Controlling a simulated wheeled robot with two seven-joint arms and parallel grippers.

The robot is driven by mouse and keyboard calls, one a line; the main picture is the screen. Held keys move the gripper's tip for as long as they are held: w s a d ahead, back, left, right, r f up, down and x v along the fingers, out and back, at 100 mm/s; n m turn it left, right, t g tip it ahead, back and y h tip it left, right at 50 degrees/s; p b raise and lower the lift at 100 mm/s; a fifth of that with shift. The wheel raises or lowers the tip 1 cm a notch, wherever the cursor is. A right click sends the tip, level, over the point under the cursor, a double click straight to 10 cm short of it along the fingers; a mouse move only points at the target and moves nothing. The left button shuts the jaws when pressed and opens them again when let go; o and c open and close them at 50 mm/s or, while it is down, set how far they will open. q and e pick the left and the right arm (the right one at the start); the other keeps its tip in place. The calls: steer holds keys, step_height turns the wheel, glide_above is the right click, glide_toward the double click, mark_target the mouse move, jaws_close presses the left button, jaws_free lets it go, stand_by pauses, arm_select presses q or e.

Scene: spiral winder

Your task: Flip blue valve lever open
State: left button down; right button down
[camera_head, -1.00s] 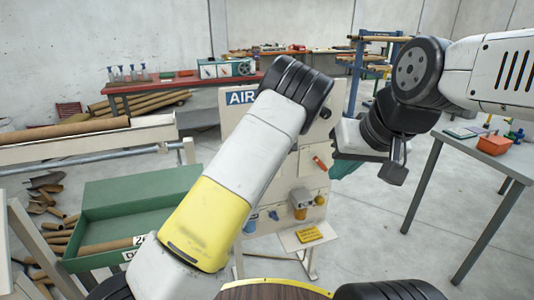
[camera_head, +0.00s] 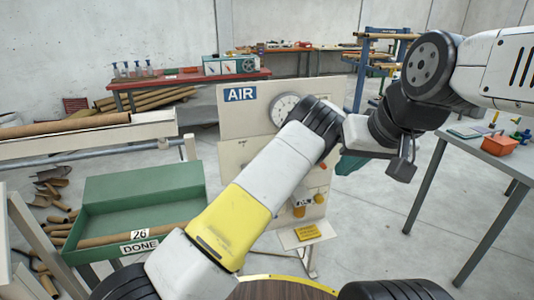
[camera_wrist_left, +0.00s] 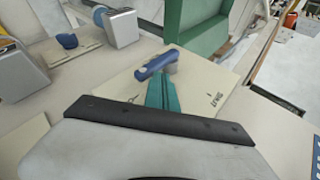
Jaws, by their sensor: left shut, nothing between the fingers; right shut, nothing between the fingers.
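The blue valve lever (camera_wrist_left: 155,65) sits on a grey stub on the cream panel in the left wrist view, its handle lying at a slant. A dark printed label (camera_wrist_left: 215,101) is beside it on the panel. My left gripper's teal fingers (camera_wrist_left: 163,92) are shut and empty, with tips right at the lever; I cannot tell if they touch it. In the head view, the left gripper and the blue lever are hidden behind my left arm. My right gripper (camera_head: 351,164) is shut and empty, right of the AIR panel (camera_head: 232,118).
A pressure gauge (camera_head: 287,107) and a yellow-orange fitting (camera_head: 301,206) are on the panel. A green tray (camera_head: 140,195) stands at left, a grey table (camera_head: 482,146) at right. In the wrist view, a blue knob (camera_wrist_left: 67,41) and a grey block (camera_wrist_left: 122,28) stand near the lever.

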arm_select(q)
steer(key=shift+d+f, duration=0.2)
steer(key=shift+f, duration=0.3)
arm_select(e)
steer(key=shift+s+d+f, duration=0.1)
